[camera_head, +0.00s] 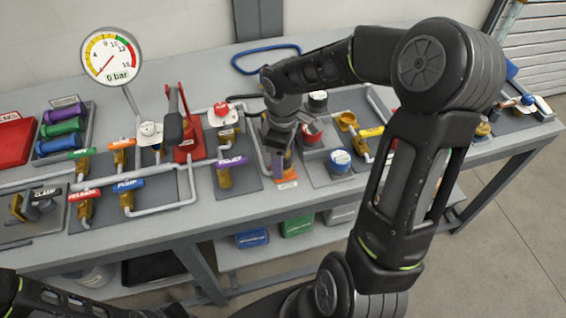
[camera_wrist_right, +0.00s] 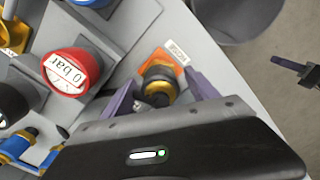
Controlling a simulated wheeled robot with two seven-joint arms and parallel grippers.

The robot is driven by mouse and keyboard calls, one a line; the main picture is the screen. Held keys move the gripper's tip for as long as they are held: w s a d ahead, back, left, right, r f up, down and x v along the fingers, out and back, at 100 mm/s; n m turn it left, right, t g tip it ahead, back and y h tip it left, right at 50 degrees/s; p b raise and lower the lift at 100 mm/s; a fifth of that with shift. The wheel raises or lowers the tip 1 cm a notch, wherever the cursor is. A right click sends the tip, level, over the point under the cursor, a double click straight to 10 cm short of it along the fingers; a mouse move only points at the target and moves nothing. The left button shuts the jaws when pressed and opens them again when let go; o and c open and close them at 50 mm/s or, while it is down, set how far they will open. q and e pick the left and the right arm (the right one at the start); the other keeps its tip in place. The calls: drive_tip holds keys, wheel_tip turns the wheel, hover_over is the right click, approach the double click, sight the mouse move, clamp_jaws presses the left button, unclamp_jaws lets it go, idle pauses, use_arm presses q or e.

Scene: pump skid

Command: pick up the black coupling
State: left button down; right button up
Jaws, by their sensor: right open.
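The black coupling (camera_wrist_right: 158,86), a short round piece with a brass-coloured band, stands on an orange labelled pad (camera_wrist_right: 165,58) near the table's front edge. My right gripper (camera_wrist_right: 160,92) is open, with one purple finger on each side of the coupling; I cannot tell whether they touch it. In the head view my right gripper (camera_head: 281,170) points down over the orange pad (camera_head: 287,184) and hides the coupling.
A red-rimmed gauge (camera_wrist_right: 72,74) reading 0 bar stands left of the coupling in the wrist view. A blue-and-white capped fitting (camera_head: 340,160) is right of my gripper. A purple-handled valve (camera_head: 226,170) is to its left. Floor lies beyond the table edge.

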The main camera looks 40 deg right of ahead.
idle(0.6)
clamp_jaws()
idle(0.6)
